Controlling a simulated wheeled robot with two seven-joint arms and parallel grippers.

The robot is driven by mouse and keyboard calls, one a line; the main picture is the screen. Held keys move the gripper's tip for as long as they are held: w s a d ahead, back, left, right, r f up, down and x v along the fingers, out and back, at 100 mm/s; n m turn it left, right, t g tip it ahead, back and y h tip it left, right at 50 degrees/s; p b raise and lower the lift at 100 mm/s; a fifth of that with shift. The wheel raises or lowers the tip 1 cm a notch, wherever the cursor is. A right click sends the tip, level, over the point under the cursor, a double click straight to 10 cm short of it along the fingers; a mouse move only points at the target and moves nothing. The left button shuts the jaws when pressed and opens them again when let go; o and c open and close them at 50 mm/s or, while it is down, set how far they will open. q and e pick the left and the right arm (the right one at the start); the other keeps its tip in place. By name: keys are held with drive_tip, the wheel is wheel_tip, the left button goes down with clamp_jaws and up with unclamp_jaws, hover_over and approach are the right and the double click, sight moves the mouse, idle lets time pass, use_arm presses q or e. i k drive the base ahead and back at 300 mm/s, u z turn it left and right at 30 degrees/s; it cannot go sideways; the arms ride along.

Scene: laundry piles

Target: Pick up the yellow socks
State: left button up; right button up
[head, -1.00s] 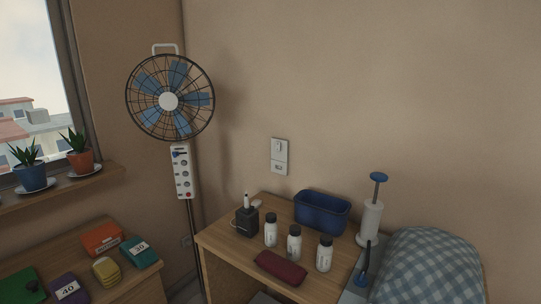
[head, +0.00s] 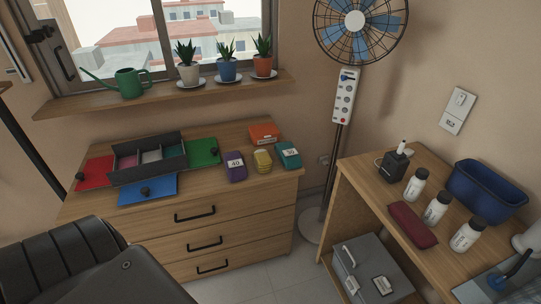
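The yellow socks (head: 262,161) appear as a small folded yellow bundle on top of the wooden dresser (head: 233,190), near its right end. They lie between a purple item labelled 40 (head: 235,167) and a teal item labelled 30 (head: 288,155). An orange-red box (head: 263,134) sits just behind them. Neither of my grippers shows in the head view, so I cannot tell how they are set.
An organizer (head: 148,157) with red, green and blue lids lies left on the dresser. A fan (head: 357,23) stands right of it. A side table (head: 378,200) holds bottles (head: 413,187) and a blue bin (head: 486,190). A dark padded object (head: 75,262) fills the lower left.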

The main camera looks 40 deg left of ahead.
sight(263, 161)
drive_tip(key=u, duration=1.3)
drive_tip(key=i, duration=0.7)
drive_tip(key=z, duration=0.45)
